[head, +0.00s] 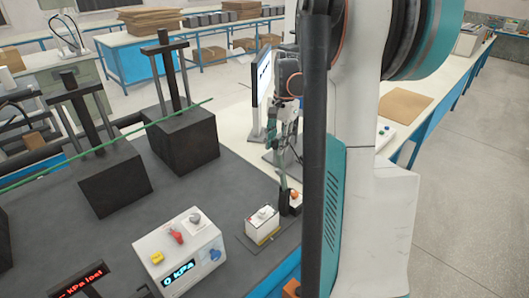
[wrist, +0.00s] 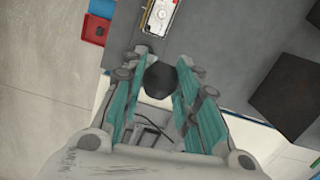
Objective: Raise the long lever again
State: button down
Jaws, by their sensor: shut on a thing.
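My gripper (wrist: 162,62) is shut on a dark, rounded piece (wrist: 159,80) between its two teal fingers in the wrist view. This piece appears to be the end of the long lever; the rest of the lever is hidden or too small to tell. In the head view my gripper (head: 283,178) points down just above a small black block with an orange part (head: 293,199). The fingers partly hide what they hold there.
A white box (head: 261,221) stands left of the black block. A meter box reading 0 kPa (head: 180,250) sits further left. Black blocks (head: 112,182) with T-shaped uprights stand behind it, crossed by a thin green line. A red bin (wrist: 96,29) shows in the wrist view.

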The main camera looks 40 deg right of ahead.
jog(key=shift+d+r, duration=0.15)
jog(key=shift+d, duration=0.9)
jog(key=shift+d+r, duration=0.2)
jog(key=shift+d, duration=0.5)
